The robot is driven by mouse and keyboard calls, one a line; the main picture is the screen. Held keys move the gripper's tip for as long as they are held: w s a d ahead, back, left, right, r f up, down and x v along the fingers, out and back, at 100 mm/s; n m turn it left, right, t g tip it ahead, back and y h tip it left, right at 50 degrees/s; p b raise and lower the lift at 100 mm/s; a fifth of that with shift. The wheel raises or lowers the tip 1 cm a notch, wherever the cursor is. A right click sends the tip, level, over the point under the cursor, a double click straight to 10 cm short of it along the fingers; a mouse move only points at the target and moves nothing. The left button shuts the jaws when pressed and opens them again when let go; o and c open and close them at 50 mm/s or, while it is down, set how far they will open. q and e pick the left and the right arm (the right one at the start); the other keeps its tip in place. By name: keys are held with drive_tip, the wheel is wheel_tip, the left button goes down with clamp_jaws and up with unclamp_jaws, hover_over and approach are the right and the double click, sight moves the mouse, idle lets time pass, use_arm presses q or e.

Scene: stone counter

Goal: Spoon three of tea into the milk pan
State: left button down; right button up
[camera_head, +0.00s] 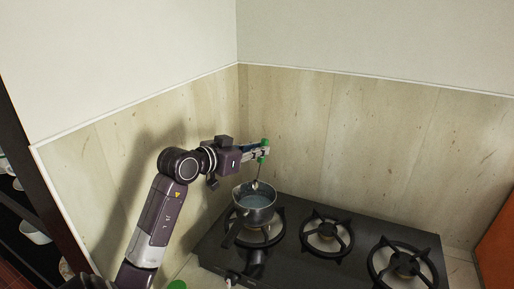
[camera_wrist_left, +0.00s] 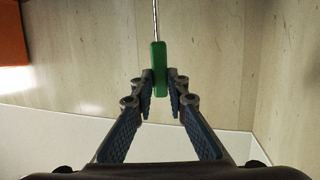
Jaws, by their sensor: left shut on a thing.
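My left gripper (camera_head: 258,152) is shut on the green handle of a spoon (camera_head: 264,143). In the left wrist view the green handle (camera_wrist_left: 159,70) sits between the two fingers (camera_wrist_left: 160,95), with a thin metal shaft running on from it. In the head view the spoon hangs down, its bowl end at the pan's far rim; I cannot tell whether it touches the pan or holds tea. The metal milk pan (camera_head: 243,212) stands upright on the left burner with pale, bluish contents (camera_head: 256,201). My right gripper is not in view.
The black stove (camera_head: 288,259) has two empty burners to the right of the pan, the middle one (camera_head: 326,233) and the right one (camera_head: 403,262). Walls rise close behind and left. A green round thing (camera_head: 177,285) shows at the bottom edge. Dark shelves (camera_head: 32,232) stand at left.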

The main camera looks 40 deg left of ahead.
sight(267, 143)
use_arm(q)
drive_tip(key=shift+w+r+g+p, duration=0.2)
drive_tip(key=shift+w+g+p, duration=0.65)
drive_tip(key=shift+p, duration=2.5)
drive_tip(key=w+g, duration=0.3)
drive_tip(key=shift+f, duration=0.3)
drive_tip(key=w+g, duration=0.1)
drive_tip(key=g, duration=0.1)
drive_tip(key=w+f+g, duration=0.1)
drive_tip(key=w+g, duration=0.1)
drive_tip(key=g, duration=0.1)
drive_tip(key=w+f+g, duration=0.1)
drive_tip(key=w+g, duration=0.1)
drive_tip(key=g, duration=0.1)
drive_tip(key=shift+f, duration=0.2)
drive_tip(key=shift+g, duration=0.25)
drive_tip(key=shift+d, duration=0.1)
